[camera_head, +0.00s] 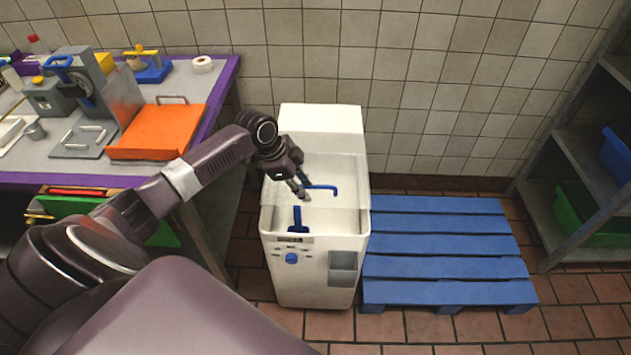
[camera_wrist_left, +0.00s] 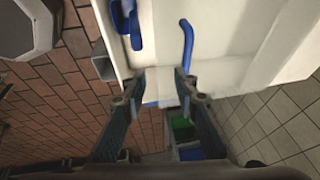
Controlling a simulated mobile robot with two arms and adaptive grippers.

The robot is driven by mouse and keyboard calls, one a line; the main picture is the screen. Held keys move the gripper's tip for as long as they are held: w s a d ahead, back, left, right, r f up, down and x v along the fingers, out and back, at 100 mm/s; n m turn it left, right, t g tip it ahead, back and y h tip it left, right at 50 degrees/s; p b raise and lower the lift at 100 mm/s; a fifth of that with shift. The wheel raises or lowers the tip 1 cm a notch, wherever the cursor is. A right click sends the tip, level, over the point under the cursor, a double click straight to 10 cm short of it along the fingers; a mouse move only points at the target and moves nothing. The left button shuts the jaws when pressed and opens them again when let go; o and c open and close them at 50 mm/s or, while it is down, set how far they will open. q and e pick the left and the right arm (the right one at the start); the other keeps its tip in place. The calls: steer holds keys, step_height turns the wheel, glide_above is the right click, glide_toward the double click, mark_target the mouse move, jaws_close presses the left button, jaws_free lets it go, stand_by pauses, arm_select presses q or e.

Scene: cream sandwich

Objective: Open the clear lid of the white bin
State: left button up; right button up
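The white bin (camera_head: 316,272) stands on the floor at the center of the head view. Its clear lid (camera_head: 345,172) is hard to make out, and I cannot tell its exact edges or angle. A blue handle (camera_head: 324,188) shows at the top, and it also shows in the left wrist view (camera_wrist_left: 187,45). A blue lever-like part (camera_head: 297,217) sits lower at the front. My left gripper (camera_head: 304,193) is above the bin's top, close beside the blue handle. In the left wrist view its fingers (camera_wrist_left: 159,84) are apart with nothing gripped between them. My right gripper is not in view.
A purple-edged table (camera_head: 215,100) with an orange board (camera_head: 160,130) and several tools stands at the left. A blue pallet (camera_head: 445,245) lies to the right of the bin. Grey shelves (camera_head: 590,130) stand at the far right. A tiled wall is behind.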

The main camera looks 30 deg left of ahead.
mark_target(315, 186)
arm_select(q)
step_height(315, 186, up, 3)
steer(key=w+a, duration=0.2)
steer(key=a, duration=0.1)
steer(key=shift+w+d+p+x, duration=0.1)
steer(key=shift+w+p+x, duration=0.1)
steer(key=shift+x, duration=1.65)
steer(key=shift+w+d+p+x, duration=0.15)
steer(key=shift+p+x, duration=0.05)
steer(key=shift+x, duration=1.65)
steer(key=shift+r, duration=0.15)
jaws_close()
